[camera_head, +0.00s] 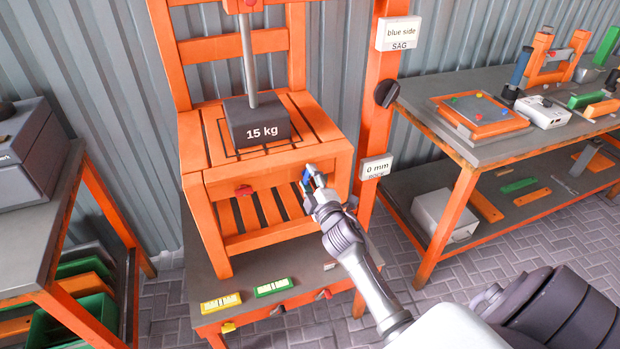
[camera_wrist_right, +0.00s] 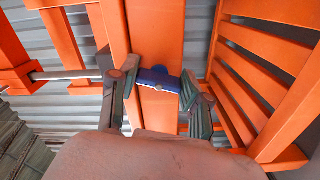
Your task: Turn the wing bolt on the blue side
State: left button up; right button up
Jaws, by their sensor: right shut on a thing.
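The blue wing bolt (camera_head: 306,177) is on the right part of the front rail of the orange plastic-lumber frame (camera_head: 265,177). My right gripper (camera_head: 313,184) reaches it from the front right. In the right wrist view the gripper's two fingers (camera_wrist_right: 154,88) are shut on the blue wing bolt (camera_wrist_right: 158,78), one finger at each end, in front of an orange board. A red wing bolt (camera_head: 243,190) sits on the same rail, further left. A sign (camera_head: 399,33) on the orange post reads "blue side" and "SAG". My left gripper is not in view.
A dark 15 kg weight (camera_head: 258,122) with a rod rests on the frame's top. A "0 mm" sign (camera_head: 376,168) and a black knob (camera_head: 387,93) are on the post close by. Yellow (camera_head: 221,303) and green (camera_head: 273,287) labelled blocks lie on the bench below.

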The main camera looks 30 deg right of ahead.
jog(key=m+p, duration=0.1)
jog(key=m, duration=0.6)
jog(key=shift+a+f+p, duration=0.1)
jog(key=shift+p, duration=0.25)
jog(key=m+p, duration=0.1)
jog(key=m, duration=0.3)
jog(key=shift+a+f+m+p, duration=0.1)
jog(key=shift+m+p, duration=0.3)
jog(key=shift+m, duration=1.1)
jog(key=o, duration=1.2)
jog(key=shift+c, duration=0.2)
jog(key=shift+s, duration=0.1)
